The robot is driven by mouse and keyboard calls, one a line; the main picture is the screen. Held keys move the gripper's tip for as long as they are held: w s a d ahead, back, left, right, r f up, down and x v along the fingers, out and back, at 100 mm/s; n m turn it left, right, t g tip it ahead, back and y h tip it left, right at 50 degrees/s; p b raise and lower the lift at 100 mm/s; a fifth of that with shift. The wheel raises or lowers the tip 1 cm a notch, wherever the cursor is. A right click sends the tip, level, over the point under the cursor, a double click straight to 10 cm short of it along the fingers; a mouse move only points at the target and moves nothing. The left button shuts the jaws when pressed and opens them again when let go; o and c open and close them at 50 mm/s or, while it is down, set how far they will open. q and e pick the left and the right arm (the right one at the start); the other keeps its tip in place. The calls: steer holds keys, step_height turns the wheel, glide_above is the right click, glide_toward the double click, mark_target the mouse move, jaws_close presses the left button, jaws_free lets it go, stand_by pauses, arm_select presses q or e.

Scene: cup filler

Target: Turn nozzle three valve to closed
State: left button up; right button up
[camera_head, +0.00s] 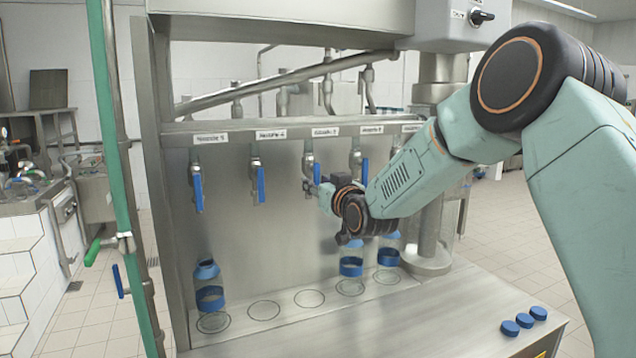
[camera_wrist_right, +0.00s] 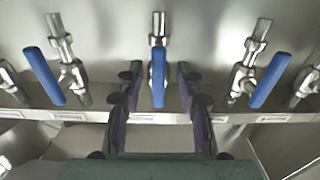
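The nozzle three valve is the middle one of the row, with a blue lever handle (camera_head: 317,172) below its label (camera_head: 325,131), whose text is blurred. The lever hangs down, its lower part hidden by my right gripper (camera_head: 318,187). In the right wrist view, my right gripper (camera_wrist_right: 159,78) has its two fingers apart, one on each side of the blue lever (camera_wrist_right: 158,80). Gaps show between the lever and both fingers, so the gripper is open around it, not gripping. My left gripper is not in view.
Bottles (camera_head: 208,284) (camera_head: 351,258) (camera_head: 389,249) stand below on a plate with marked circles. Blue caps (camera_head: 525,320) lie at the counter's right. A green pipe (camera_head: 117,160) stands at left.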

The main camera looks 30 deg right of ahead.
steer(key=shift+s+d+r, duration=0.1)
steer(key=shift+s+r, duration=0.15)
steer(key=shift+s, duration=0.1)
steer(key=shift+w+f, duration=0.25)
steer(key=shift+w, duration=0.2)
steer(key=c, duration=0.4)
steer(key=shift+s, duration=0.1)
jaws_close()
steer(key=shift+r, duration=0.1)
